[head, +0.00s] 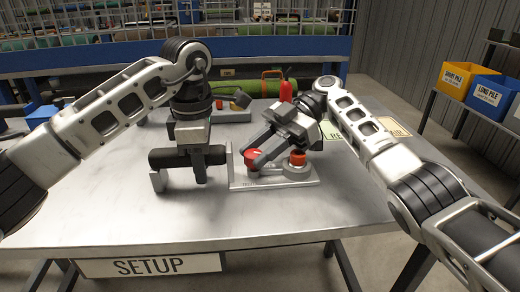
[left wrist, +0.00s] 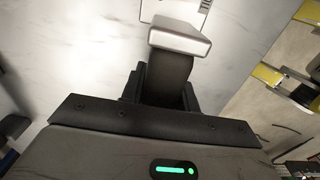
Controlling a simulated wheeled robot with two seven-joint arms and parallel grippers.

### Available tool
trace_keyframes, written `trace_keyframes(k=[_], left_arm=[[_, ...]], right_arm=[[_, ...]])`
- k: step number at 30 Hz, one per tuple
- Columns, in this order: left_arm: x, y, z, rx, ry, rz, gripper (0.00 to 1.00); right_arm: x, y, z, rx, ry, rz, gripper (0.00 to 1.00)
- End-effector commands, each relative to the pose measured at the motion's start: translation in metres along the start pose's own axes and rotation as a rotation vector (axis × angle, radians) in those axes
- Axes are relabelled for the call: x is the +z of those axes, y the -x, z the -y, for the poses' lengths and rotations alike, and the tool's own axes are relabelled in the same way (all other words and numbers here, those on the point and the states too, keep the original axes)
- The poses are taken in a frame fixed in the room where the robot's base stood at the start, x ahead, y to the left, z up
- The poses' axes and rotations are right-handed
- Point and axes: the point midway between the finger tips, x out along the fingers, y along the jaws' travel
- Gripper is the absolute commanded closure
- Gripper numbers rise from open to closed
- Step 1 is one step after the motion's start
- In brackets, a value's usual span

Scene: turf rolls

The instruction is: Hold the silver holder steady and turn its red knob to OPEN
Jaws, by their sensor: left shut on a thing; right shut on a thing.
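The silver holder (head: 276,183) lies on the metal table, with a flat base and a low upright wall at its left. The red knob (head: 252,155) sits on the holder's left part. My right gripper (head: 258,156) is shut on the knob, partly covering it. The knob's markings are not readable.
An orange-red cap (head: 297,156) stands on the holder's right side. Behind are a similar grey device (head: 236,116), a green roll (head: 233,88) and a red bottle (head: 286,91). Pale label cards lie at the right. The table's front (head: 200,225) is clear.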

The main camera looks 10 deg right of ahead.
Motion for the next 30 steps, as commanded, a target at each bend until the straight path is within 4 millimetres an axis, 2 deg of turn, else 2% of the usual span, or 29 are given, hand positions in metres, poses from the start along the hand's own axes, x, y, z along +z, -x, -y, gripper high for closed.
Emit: trace_keyframes(k=[12, 13, 15, 30], left_arm=[[0.0001, 0.0001, 0.0009, -0.003, -0.005, -0.001, 1.00], [0.0001, 0.0001, 0.0008, -0.003, -0.005, -0.001, 1.00], [0.0000, 0.0001, 0.0008, -0.002, -0.005, -0.001, 1.00], [0.0001, 0.0000, 0.0002, -0.001, -0.001, -0.001, 1.00]], right_arm=[[0.0031, 0.0003, 0.0010, -0.007, -0.006, 0.002, 0.91], [0.0031, 0.0003, 0.0010, -0.007, -0.006, 0.002, 0.63], [0.0029, 0.0002, 0.0010, -0.007, -0.006, 0.002, 0.47], [0.0010, -0.0001, 0.0005, -0.005, -0.002, 0.000, 0.47]])
